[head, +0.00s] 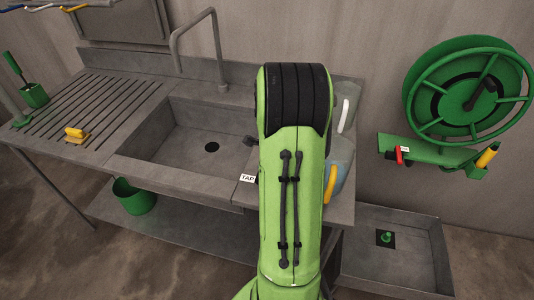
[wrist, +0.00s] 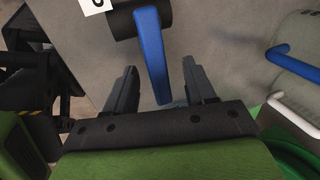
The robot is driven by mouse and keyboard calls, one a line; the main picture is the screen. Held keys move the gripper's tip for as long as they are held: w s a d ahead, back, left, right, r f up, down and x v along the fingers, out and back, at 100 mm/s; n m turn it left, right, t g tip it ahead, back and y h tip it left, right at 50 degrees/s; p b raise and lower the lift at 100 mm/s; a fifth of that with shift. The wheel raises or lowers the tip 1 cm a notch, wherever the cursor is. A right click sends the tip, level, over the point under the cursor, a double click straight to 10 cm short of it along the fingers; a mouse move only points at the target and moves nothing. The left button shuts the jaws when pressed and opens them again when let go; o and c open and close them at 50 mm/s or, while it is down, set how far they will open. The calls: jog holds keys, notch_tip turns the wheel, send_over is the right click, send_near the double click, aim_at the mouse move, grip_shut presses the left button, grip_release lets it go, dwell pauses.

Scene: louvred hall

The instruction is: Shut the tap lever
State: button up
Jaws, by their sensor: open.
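A blue lever (wrist: 152,55) on a dark cylindrical body (wrist: 122,22) shows in the wrist view, running down the picture toward my gripper. My gripper (wrist: 162,82) is open, with one finger on each side of the lever's lower part. I see gaps between the lever and both fingers; I cannot tell its depth between them. In the head view my arm hides the gripper and the lever. A white label reading TAP (head: 247,178) is on the sink front there, and a grey spout (head: 216,50) stands behind the basin.
The sink basin (head: 190,140) is left of my arm. Jugs with a white handle (head: 345,112) and a yellow handle (head: 331,182) stand close on its right. A green hose reel (head: 425,90) with a red lever (head: 399,155) is on the right wall.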

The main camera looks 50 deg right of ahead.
notch_tip(320, 180, up, 7)
jog(key=p, duration=0.4)
jog(key=shift+s+a, duration=0.2)
jog(key=shift+a, duration=0.25)
jog(key=p+v, duration=0.2)
jog(key=v, duration=1.4)
jog(key=shift+p, duration=0.35)
